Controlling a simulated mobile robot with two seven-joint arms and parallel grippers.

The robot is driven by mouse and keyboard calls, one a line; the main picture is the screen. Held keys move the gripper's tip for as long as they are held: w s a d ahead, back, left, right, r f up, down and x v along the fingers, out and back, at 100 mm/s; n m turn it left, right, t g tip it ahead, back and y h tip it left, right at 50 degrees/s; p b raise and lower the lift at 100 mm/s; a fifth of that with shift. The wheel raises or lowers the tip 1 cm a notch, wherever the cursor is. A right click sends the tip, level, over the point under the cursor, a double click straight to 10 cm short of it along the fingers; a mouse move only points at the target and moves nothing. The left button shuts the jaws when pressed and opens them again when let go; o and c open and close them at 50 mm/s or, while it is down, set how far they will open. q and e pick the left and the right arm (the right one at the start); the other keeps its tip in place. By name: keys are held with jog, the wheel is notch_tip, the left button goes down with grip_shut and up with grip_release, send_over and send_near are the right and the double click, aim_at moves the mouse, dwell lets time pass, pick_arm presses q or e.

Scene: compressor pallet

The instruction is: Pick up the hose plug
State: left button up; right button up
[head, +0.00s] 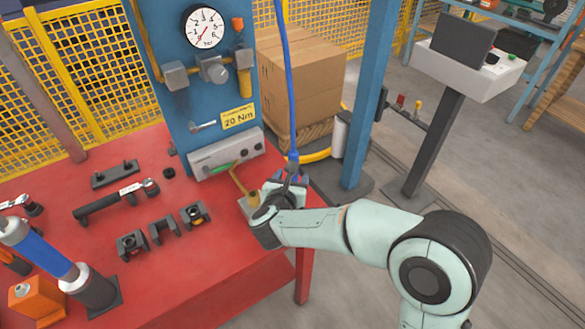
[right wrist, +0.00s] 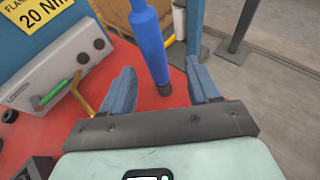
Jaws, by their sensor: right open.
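The hose plug is the thick blue end piece with a dark tip on the blue hose (head: 288,80), which hangs from above. In the right wrist view the hose plug (right wrist: 150,42) hangs upright, slightly tilted, between my two blue fingers. My right gripper (right wrist: 160,70) is open around it, with a visible gap on each side. In the head view the hose plug (head: 293,160) meets my right gripper (head: 285,183) beside the table's right edge, and its lower tip is hidden there. My left gripper is not in view.
The red table (head: 215,255) carries black holders, a torque wrench (head: 115,200) and a blue cylinder (head: 40,250). A grey box (head: 225,153) with a yellow bent tube stands left of my right gripper. A blue post (head: 370,95) and a cardboard box (head: 305,80) stand behind.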

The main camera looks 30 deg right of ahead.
jog(key=x, duration=0.7)
jog(key=shift+w+a, duration=0.1)
jog(key=shift+w, duration=0.3)
grip_shut()
